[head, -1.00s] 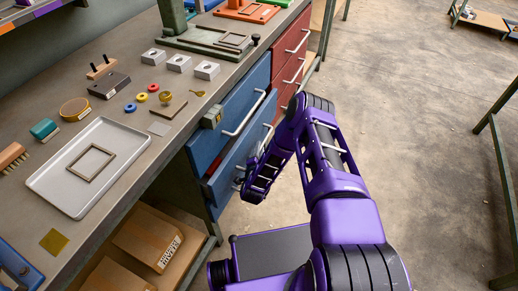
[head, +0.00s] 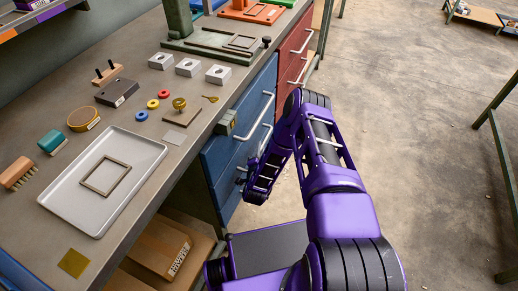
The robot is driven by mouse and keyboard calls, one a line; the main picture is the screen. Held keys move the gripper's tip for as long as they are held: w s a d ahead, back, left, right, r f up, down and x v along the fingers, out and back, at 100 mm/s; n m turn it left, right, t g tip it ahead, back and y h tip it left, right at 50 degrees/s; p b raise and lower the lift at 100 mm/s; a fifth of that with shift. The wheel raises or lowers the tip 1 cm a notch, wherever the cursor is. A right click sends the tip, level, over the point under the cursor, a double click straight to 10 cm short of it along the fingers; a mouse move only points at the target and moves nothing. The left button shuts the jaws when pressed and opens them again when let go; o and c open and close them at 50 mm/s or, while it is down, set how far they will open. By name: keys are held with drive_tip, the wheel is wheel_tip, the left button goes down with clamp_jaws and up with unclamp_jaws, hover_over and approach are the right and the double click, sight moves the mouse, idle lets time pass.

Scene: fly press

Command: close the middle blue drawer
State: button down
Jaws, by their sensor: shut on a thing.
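The blue drawer unit (head: 238,117) is under the bench, with two blue fronts in sight. The lower one, which I take as the middle blue drawer (head: 226,180), looks about flush with the front above it, and no open interior shows. Its pale bar handle (head: 266,134) runs along the front, partly hidden by my arm. My gripper (head: 243,176) is at the near end of this handle, shut on it. The fingertips are small and dark, partly covered by my own wrist. Anything lower on the unit is hidden.
Red drawers (head: 292,45) stand beyond the blue ones. The bench holds a white tray (head: 140,151) and several small parts. Cardboard boxes (head: 160,240) lie below.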

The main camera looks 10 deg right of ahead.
drive_tip(key=shift+w+a, duration=0.1)
drive_tip(key=shift+a, duration=0.25)
drive_tip(key=c, duration=0.8)
unclamp_jaws()
drive_tip(key=shift+c, duration=0.2)
drive_tip(key=p+v, duration=0.4)
drive_tip(key=v, duration=1.3)
drive_tip(key=shift+r, duration=0.2)
drive_tip(key=shift+s, duration=0.3)
